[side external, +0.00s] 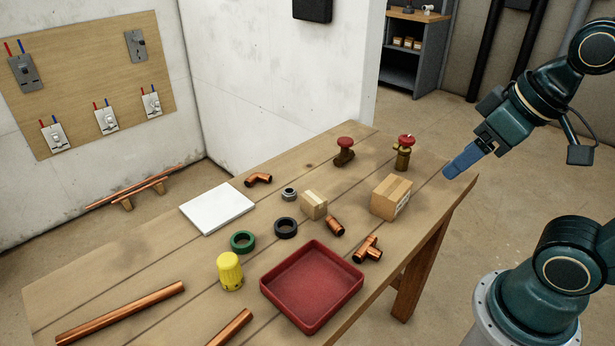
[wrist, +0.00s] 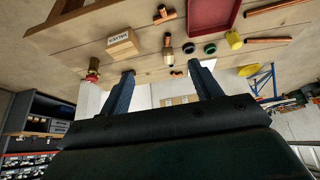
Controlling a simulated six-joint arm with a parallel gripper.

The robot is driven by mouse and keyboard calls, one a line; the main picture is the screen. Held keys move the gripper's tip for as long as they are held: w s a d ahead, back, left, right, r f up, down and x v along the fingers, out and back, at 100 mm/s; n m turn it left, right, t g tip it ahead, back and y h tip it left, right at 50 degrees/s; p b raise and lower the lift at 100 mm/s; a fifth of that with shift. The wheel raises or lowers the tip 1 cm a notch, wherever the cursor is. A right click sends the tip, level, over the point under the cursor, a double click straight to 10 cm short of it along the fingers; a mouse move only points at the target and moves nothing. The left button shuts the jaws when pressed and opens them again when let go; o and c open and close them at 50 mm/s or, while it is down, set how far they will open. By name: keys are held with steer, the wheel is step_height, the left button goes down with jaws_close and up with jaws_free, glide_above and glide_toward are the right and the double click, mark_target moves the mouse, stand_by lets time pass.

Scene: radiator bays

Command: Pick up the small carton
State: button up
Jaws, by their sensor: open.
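The small carton (side external: 313,205) is a light brown box with tape on top, standing near the middle of the wooden table. A larger carton (side external: 391,197) with a label stands to its right. In the wrist view the small carton (wrist: 168,58) shows small between my fingers, and the larger carton (wrist: 122,44) is beyond the left finger. My gripper (side external: 453,169) is open and empty, with blue fingers, raised off the table's right end and well apart from both cartons. Both fingers of my gripper (wrist: 160,70) show spread in the wrist view.
Close to the small carton are a copper coupling (side external: 335,226), a black ring (side external: 286,228) and a grey nut (side external: 289,194). A copper tee (side external: 368,250) and red tray (side external: 268,286) lie in front. Red-handled valves (side external: 404,153) stand at the back right.

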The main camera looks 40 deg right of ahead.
steer(key=m+g+y, duration=0.2)
steer(key=m+g, duration=0.3)
steer(key=m, duration=1.5)
glide_above(315, 197)
steer(key=d, duration=0.2)
step_height(315, 197, down, 13)
steer(key=shift+f, duration=0.2)
steer(key=shift+f, duration=0.1)
steer(key=shift+a+f, duration=0.2)
steer(key=shift+f, duration=1.2)
steer(key=shift+a+f, duration=0.25)
steer(key=shift+f, duration=1.1)
steer(key=shift+a+f, duration=0.2)
steer(key=shift+f, duration=1.2)
